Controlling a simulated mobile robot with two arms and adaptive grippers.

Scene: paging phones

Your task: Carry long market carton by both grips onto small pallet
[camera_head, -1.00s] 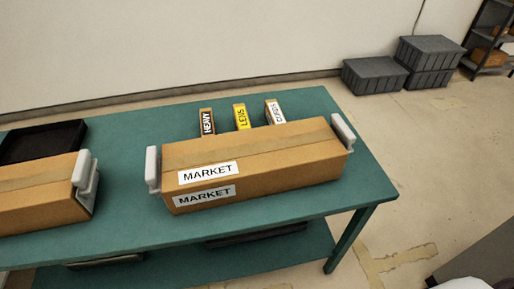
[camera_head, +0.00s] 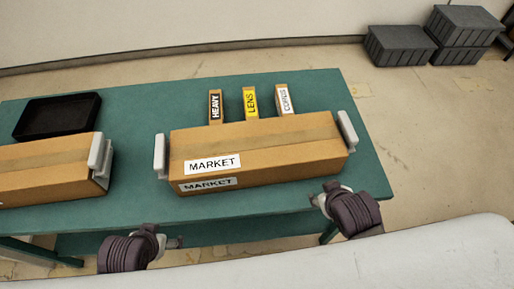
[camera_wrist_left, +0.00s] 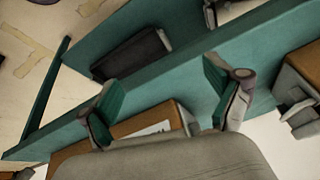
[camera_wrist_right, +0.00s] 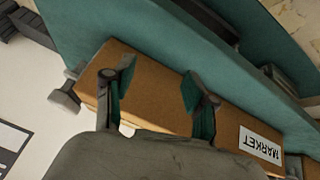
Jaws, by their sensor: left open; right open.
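The long market carton (camera_head: 265,155) is a brown box with two MARKET labels, lying on the green table (camera_head: 320,90). It has a pale left grip (camera_head: 159,156) and a pale right grip (camera_head: 347,130). My left gripper (camera_head: 172,242) is open and empty, low in front of the table's front edge, apart from the carton. My right gripper (camera_head: 325,194) is open and empty near the front edge, in front of the carton's right end. The right wrist view shows the carton (camera_wrist_right: 150,75) beyond the open fingers (camera_wrist_right: 155,97). I cannot make out a small pallet.
A second brown carton (camera_head: 45,170) with a pale grip (camera_head: 101,155) lies at the left. A black tray (camera_head: 57,115) is behind it. Small boxes marked HEAVY (camera_head: 215,106), LENS (camera_head: 250,103) and another (camera_head: 285,100) stand close behind the carton. Grey crates (camera_head: 400,45) stand on the floor.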

